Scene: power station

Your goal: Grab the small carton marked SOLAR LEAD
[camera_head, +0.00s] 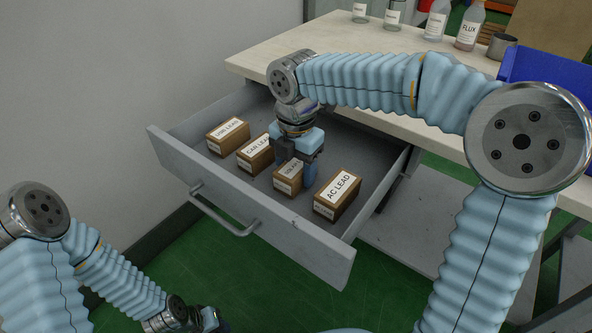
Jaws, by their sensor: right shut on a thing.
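Four small brown cartons with white labels stand in a row in the open grey drawer (345,247). My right gripper (294,166) reaches down into the drawer and is shut on the third carton from the left (287,186). The gripper covers part of that carton's top label, so I cannot read it in full; it fits the SOLAR LEAD carton, as the others read differently. The carton appears to be still at drawer-floor level. My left gripper (210,320) is at the bottom edge, mostly cut off, away from the drawer; its jaws are not clear.
The AC LEAD carton (337,196) stands close on the right, the CAR LEAD carton (255,153) on the left, and another carton (228,137) farther left. The drawer handle (222,214) juts forward. The worktop (340,43) above holds bottles, a metal cup (502,47) and a blue bin (550,85).

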